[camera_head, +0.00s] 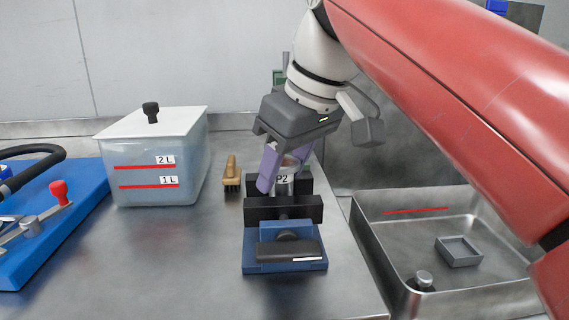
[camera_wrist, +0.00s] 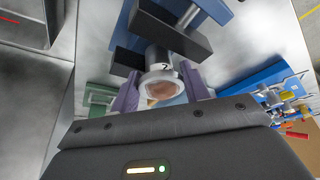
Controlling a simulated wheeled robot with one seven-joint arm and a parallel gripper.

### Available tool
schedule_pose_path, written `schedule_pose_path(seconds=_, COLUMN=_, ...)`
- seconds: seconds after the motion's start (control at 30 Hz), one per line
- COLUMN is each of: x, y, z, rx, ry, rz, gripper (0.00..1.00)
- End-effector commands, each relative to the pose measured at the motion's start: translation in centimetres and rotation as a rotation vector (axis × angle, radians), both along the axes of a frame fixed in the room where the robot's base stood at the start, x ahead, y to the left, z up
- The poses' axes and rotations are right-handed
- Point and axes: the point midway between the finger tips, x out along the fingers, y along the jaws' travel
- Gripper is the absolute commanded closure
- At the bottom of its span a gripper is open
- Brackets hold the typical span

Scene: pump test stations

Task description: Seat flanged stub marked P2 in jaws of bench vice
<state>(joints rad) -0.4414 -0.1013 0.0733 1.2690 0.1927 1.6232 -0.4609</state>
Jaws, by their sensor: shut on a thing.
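The flanged stub marked P2 (camera_head: 284,184) is a grey cylinder with its label facing the head camera. My gripper (camera_head: 281,172) is shut on it, with purple fingers on either side. In the wrist view the stub (camera_wrist: 158,58) points away between the fingers, and its round, brownish end faces the camera. The bench vice (camera_head: 285,262) has a blue base and black jaws. The stub stands at the gap between the jaws, roughly upright. The front jaw (camera_head: 262,208) hides its lower end, so I cannot tell how deep it sits. The jaws (camera_wrist: 168,30) also show in the wrist view.
A lidded tank (camera_head: 160,160) with 1 L and 2 L marks stands left, with a brush (camera_head: 231,175) beside the vice. A blue fixture (camera_head: 60,225) is at far left. A steel sink (camera_head: 400,225) with a small grey tray (camera_head: 458,251) lies right. Bench front-left is clear.

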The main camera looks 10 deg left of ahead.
Motion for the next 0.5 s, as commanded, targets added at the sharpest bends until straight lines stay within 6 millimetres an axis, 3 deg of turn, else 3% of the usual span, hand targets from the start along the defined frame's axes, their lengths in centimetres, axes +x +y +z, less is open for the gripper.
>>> schedule_pose_path(seconds=0.5, x=-0.02, y=-0.01, z=-0.6, rx=0.0, ry=0.0, rz=0.0, gripper=0.85)
